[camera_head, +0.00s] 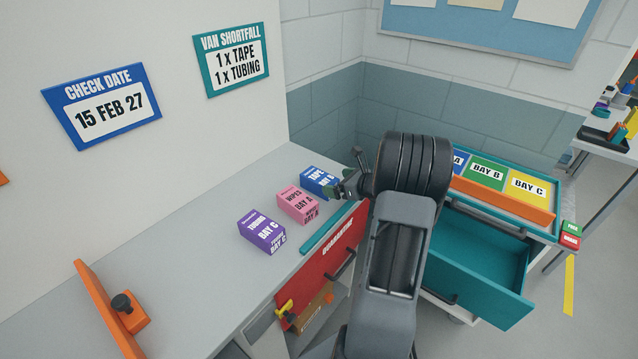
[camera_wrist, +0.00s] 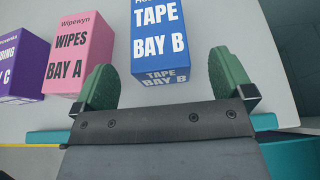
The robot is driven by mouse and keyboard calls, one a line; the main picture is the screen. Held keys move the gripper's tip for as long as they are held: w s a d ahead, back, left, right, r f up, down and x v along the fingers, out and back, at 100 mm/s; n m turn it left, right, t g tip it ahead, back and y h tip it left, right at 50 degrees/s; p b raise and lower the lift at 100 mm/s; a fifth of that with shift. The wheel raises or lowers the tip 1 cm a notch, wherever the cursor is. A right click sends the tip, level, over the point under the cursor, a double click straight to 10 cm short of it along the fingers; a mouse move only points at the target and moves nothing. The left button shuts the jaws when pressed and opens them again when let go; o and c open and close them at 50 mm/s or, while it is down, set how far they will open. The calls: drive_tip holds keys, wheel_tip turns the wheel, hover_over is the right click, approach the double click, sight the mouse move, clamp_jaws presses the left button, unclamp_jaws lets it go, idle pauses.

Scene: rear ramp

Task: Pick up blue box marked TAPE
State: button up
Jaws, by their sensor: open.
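The blue box (camera_head: 319,181) marked TAPE, BAY B stands on the grey counter at the far end of a row of boxes. In the wrist view the blue box (camera_wrist: 160,42) lies just beyond and between the fingertips. My gripper (camera_head: 350,176) is beside the box in the head view, partly covering its right end. In the wrist view my gripper (camera_wrist: 165,82) has its two green fingers spread wide, with nothing between them but counter and the near end of the box. The fingers look apart from the box.
A pink WIPES box (camera_head: 297,204) and a purple TUBING box (camera_head: 261,231) stand on the counter (camera_head: 215,265) beside the blue one. A teal edge strip (camera_head: 327,228) runs along the front above a red QUARANTINE drawer (camera_head: 336,262). A teal drawer (camera_head: 485,262) stands open at right.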

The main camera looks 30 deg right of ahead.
sight(329, 181)
drive_tip(key=shift+p+x, duration=0.6)
drive_tip(key=shift+x, duration=2.1)
drive_tip(key=shift+c, duration=0.5)
drive_tip(key=c, duration=1)
